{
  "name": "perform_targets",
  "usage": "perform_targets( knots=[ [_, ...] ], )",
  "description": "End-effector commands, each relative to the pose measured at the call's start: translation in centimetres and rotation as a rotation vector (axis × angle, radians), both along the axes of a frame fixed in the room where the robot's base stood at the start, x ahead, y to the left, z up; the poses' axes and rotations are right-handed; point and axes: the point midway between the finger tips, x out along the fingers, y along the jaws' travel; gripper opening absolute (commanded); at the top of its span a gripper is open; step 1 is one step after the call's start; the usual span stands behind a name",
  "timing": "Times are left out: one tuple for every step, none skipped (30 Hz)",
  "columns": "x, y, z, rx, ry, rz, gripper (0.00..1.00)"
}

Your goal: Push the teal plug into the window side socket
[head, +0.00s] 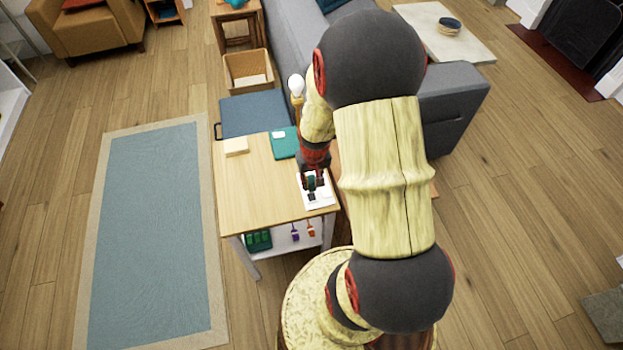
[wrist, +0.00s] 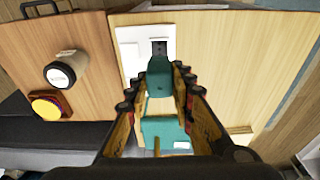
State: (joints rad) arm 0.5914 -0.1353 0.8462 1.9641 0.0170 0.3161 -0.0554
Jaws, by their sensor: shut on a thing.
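The teal plug (wrist: 160,82) is between the fingers of my gripper (wrist: 157,92), which is shut on it. In the wrist view the plug's far end overlaps the white socket plate (wrist: 131,50), just below a dark socket (wrist: 159,46). I cannot tell whether the plug touches the plate or is above it; its prongs are hidden. In the head view my gripper (head: 313,181) points down over the socket plate (head: 326,197) at the table's near right corner. The plug is small and dark there, between the fingers.
The wooden table (head: 262,190) also holds a teal book (head: 284,143) and a pale block (head: 236,146). The table's left part is mostly clear.

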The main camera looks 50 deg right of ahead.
Motion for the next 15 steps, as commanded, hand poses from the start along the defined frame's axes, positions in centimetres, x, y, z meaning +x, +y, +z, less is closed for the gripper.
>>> perform_targets(
  knots=[
    [0.0, 0.0, -0.5, 0.001, 0.001, 0.000, 0.00],
    [0.0, 0.0, -0.7, 0.001, 0.001, 0.000, 0.00],
    [0.0, 0.0, -1.0, 0.001, 0.001, 0.000, 0.00],
    [0.0, 0.0, -1.2, 0.001, 0.001, 0.000, 0.00],
    [0.0, 0.0, -1.4, 0.001, 0.001, 0.000, 0.00],
    [0.0, 0.0, -1.8, 0.001, 0.001, 0.000, 0.00],
    [0.0, 0.0, -2.0, 0.001, 0.002, 0.000, 0.00],
    [0.0, 0.0, -2.3, 0.001, 0.002, 0.000, 0.00],
    [0.0, 0.0, -2.7, 0.001, 0.002, 0.000, 0.00],
    [0.0, 0.0, -2.9, 0.001, 0.002, 0.000, 0.00],
    [0.0, 0.0, -3.2, 0.001, 0.002, 0.000, 0.00],
    [0.0, 0.0, -3.5, 0.001, 0.001, 0.000, 0.00],
    [0.0, 0.0, -3.8, 0.001, 0.001, 0.000, 0.00],
    [0.0, 0.0, -4.0, 0.001, 0.001, 0.000, 0.00],
    [0.0, 0.0, -4.3, 0.001, 0.001, 0.000, 0.00]
  ],
)
